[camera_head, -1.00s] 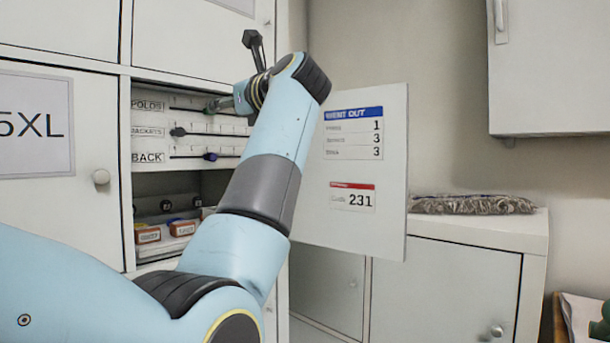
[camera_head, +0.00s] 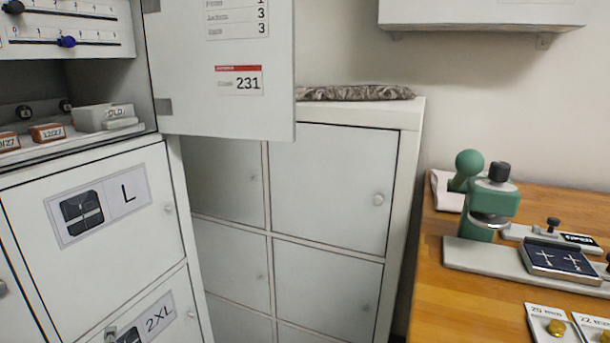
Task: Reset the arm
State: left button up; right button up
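Neither of my arms and neither gripper shows in the head view, so I cannot see whether they are open or shut. The slider panel (camera_head: 75,43) is at the top left, cut by the picture edge, with a blue knob (camera_head: 67,41) on its lower visible row. Below the panel is an open compartment with a grey box marked OLD (camera_head: 103,116) and small orange-labelled blocks (camera_head: 47,133). The compartment's door (camera_head: 225,112) stands open to the right and carries a notice reading 231.
Closed lockers marked L (camera_head: 107,203) and 2XL (camera_head: 152,323) are below. A grey locker block (camera_head: 330,185) stands behind the door, with a dark bundle (camera_head: 355,92) on top. A wooden table (camera_head: 445,290) at right bears a green press (camera_head: 490,200) and cards with brass pieces (camera_head: 556,326).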

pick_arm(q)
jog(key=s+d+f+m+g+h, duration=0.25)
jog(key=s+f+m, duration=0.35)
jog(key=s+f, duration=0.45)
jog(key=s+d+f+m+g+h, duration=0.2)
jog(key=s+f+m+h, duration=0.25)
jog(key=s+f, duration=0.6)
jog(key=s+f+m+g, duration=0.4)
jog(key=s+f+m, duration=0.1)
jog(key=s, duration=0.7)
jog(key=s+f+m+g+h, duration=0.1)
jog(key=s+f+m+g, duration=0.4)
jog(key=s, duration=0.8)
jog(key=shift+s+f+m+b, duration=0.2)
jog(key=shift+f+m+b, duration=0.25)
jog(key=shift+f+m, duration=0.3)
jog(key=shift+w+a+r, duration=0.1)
